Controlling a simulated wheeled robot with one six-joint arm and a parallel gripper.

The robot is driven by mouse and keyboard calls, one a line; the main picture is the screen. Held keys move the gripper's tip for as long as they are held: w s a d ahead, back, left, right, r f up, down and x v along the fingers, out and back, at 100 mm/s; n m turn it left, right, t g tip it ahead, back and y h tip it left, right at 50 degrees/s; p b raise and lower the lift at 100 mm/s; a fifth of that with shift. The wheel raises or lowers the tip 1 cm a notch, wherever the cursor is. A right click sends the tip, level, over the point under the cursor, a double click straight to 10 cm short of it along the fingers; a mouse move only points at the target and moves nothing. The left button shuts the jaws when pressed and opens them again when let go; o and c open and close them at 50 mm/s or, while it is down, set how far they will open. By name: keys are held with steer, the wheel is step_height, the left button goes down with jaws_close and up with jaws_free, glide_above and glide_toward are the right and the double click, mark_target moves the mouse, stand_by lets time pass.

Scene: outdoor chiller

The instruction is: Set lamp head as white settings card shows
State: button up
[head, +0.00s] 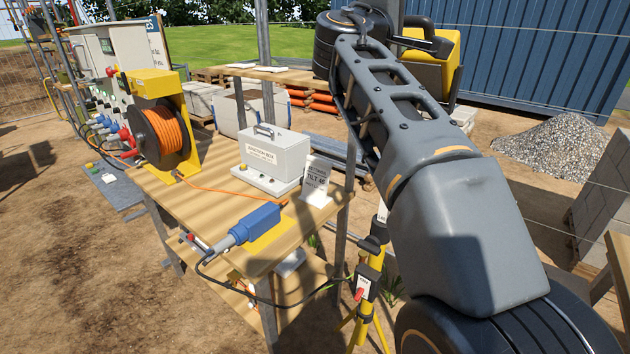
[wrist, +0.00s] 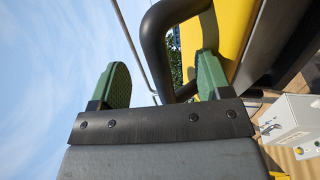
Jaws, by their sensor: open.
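The lamp head (head: 432,68) is a yellow housing with a black handle (head: 428,40) on top, partly hidden by my arm in the head view. It also shows at the upper right of the wrist view (wrist: 238,25). My gripper (wrist: 163,82) is open, with two green fingers. The curved black handle bar (wrist: 157,48) shows between the fingers, and I cannot tell whether they touch it. The white settings card (head: 316,178) stands on the wooden table and reads "TILT 45"; its smaller print is unclear. The yellow tripod (head: 370,290) stands by the table's corner.
The wooden table (head: 225,205) holds a grey-white case (head: 272,160), an orange cable reel (head: 160,130) and a blue connector (head: 254,224). A dark cable runs from the connector toward the tripod. A gravel heap (head: 565,150) and blue container (head: 540,50) lie behind. A metal post rises beside the table.

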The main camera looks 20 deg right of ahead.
steer(key=b+v, duration=0.3)
steer(key=v, duration=0.4)
stand_by(0.5)
